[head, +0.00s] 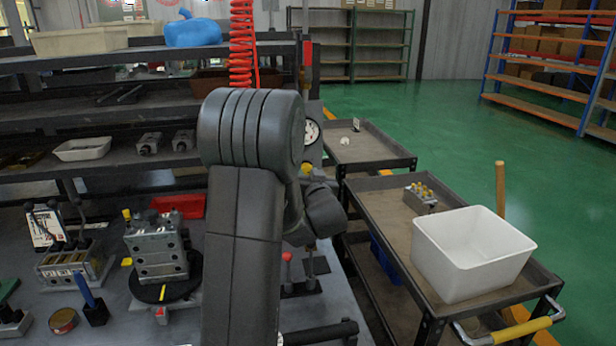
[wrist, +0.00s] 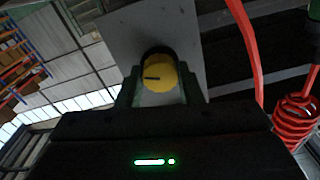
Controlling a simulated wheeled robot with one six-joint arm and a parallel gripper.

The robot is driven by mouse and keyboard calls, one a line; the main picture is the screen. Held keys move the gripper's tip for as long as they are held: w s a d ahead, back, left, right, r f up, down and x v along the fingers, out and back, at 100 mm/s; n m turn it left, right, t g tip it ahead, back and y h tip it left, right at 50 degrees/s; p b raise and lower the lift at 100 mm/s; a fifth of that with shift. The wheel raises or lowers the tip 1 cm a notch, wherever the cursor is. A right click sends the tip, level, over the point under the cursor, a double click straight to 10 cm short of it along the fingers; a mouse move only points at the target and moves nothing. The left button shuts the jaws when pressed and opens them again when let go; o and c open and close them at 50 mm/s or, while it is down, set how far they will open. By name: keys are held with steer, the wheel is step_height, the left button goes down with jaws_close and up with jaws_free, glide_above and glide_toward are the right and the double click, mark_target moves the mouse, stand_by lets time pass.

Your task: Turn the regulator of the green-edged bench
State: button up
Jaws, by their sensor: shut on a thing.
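In the wrist view the yellow round regulator knob (wrist: 166,70) with a short black mark sits in front of a grey plate (wrist: 150,30). The mark points left in the picture. My gripper (wrist: 158,84) is shut on the knob, one finger on each side of it. In the head view my arm hides the gripper's fingertips and most of the knob's surroundings. A round white gauge (head: 312,131) shows just right of my arm. I cannot make out a green edge on the bench (head: 225,325).
A red coiled hose (head: 242,45) hangs behind my arm. A valve block (head: 157,250) and several small parts stand on the bench at left. A cart (head: 385,215) with a white bin (head: 470,250) stands at right. Green floor beyond is clear.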

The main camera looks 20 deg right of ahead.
steer(key=shift+m, duration=2.3)
steer(key=shift+f, duration=0.1)
steer(key=o, duration=1)
steer(key=shift+s, duration=0.1)
steer(key=b+v, duration=0.1)
steer(key=v, duration=1.2)
steer(key=shift+s+a, duration=0.1)
steer(key=shift+s, duration=0.25)
steer(key=shift+w, duration=0.15)
